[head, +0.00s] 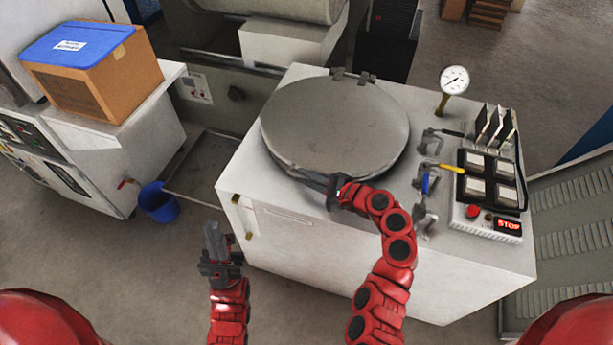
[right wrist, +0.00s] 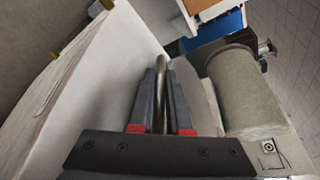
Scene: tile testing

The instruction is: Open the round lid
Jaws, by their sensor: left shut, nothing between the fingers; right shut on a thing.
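The round grey lid (head: 335,125) lies on top of the white machine (head: 290,235), with its hinge (head: 352,76) at the far edge. It looks closed. My right gripper (head: 318,182) is at the lid's near edge. In the right wrist view its fingers (right wrist: 161,105) are shut on a thin metal bar, the lid handle (right wrist: 165,68). In the head view the gripper hides most of the handle. My left gripper (head: 213,240) is shut and empty, in front of the machine's left side and apart from it.
Right of the lid are valve levers (head: 428,180), a pressure gauge (head: 454,82) and a switch panel (head: 490,185) reading STOP. At left, a cardboard box (head: 105,75) with a blue top stands on a cabinet. A blue bucket (head: 158,203) is on the floor.

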